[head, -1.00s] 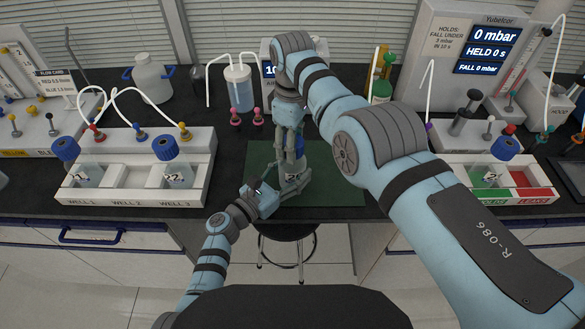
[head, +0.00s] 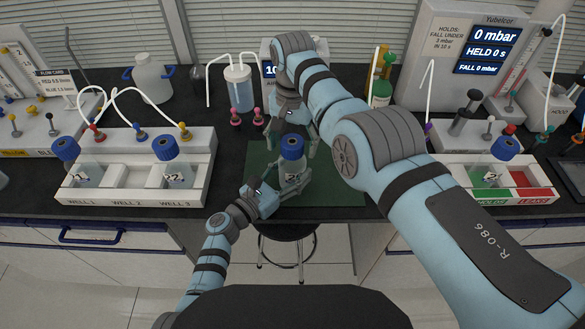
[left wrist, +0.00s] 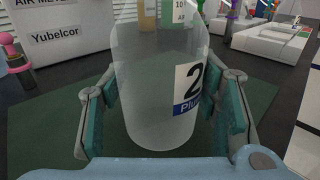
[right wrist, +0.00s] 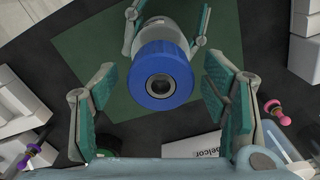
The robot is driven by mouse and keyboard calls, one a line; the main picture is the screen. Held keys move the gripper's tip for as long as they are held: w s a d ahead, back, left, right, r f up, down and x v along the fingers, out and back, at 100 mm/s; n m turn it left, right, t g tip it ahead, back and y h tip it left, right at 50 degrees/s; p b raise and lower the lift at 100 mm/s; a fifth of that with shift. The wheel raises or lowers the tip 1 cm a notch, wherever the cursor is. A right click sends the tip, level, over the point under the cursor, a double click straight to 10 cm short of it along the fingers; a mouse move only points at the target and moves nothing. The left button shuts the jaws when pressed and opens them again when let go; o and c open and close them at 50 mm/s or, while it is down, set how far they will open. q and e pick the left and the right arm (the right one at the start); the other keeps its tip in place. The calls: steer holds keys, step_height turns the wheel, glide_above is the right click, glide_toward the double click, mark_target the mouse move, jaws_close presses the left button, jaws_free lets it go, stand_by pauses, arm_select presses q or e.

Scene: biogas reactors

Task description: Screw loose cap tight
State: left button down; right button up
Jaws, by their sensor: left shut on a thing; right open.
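A clear bottle (head: 292,174) with a blue cap (head: 293,147) stands upright on the green mat (head: 340,185). The cap sits on the bottle's neck; I cannot tell how tight it is. My left gripper (head: 285,187) is shut around the bottle's body. In the left wrist view the bottle (left wrist: 158,85) is between its teal pads, with a label reading 2. My right gripper (head: 287,130) is open and empty above and behind the cap. In the right wrist view the blue cap (right wrist: 162,82), with a dark centre hole, lies beyond the open fingertips (right wrist: 160,95).
A white rack (head: 130,196) with two blue-capped bottles stands at the left. A station with a green and a red slot (head: 535,193) and a mbar display (head: 492,45) are at the right. A tubed bottle (head: 240,92) stands behind the mat.

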step_height(320, 180, up, 8)
steer(key=shift+f, duration=0.25)
arm_select(q)
steer(key=c, duration=0.5)
jaws_free()
steer(key=v, duration=1.2)
